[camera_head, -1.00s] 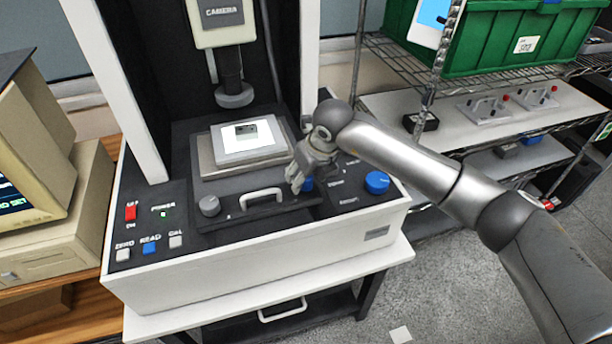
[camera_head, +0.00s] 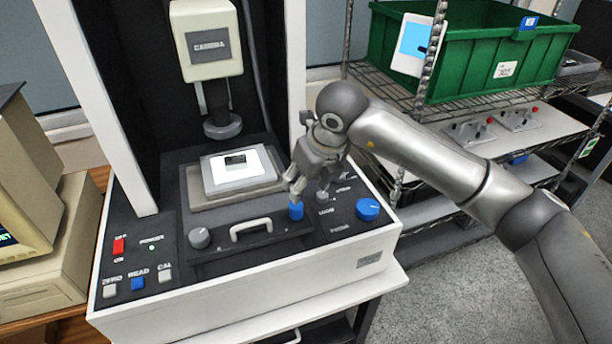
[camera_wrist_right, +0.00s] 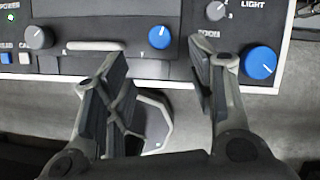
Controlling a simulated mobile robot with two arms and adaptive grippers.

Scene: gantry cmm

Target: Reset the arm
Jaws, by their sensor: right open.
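My right gripper (camera_head: 306,190) is open and empty above the front panel of the camera measuring machine (camera_head: 235,300). In the head view its fingers hang close over a small blue knob (camera_head: 296,211). In the right wrist view the two fingers (camera_wrist_right: 158,65) stand wide apart, and the blue knob (camera_wrist_right: 160,37) shows beyond the gap between them. I cannot tell whether a finger touches anything. My left gripper does not show in either view.
A larger blue knob (camera_head: 368,209) and a grey knob (camera_head: 200,238) flank a panel handle (camera_head: 251,228). A white plate with a dark part (camera_head: 237,168) lies under the camera head (camera_head: 206,42). A wire shelf with a green bin (camera_head: 470,55) stands right.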

